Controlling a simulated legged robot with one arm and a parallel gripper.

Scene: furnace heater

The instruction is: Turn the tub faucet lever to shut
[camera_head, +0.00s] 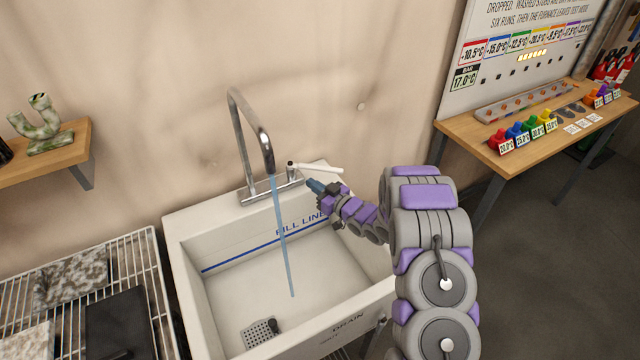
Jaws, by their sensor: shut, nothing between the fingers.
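The tub (185,262) is a white basin with a blue fill line on its inner back wall. A chrome faucet (240,130) rises at its back edge, and a thin blue stream of water (281,235) runs from the spout into the tub. The white faucet lever (322,168) sits at the right of the faucet base and points right. My gripper (312,185) is shut and empty, just below the lever, with its tip near the right end of the faucet base. I cannot tell whether the tip touches the lever or base.
A wire rack (135,250) with dark and speckled slabs stands left of the tub. A wooden shelf (70,152) with a mottled pipe is on the left wall. A wooden table (480,145) with coloured items stands at the right.

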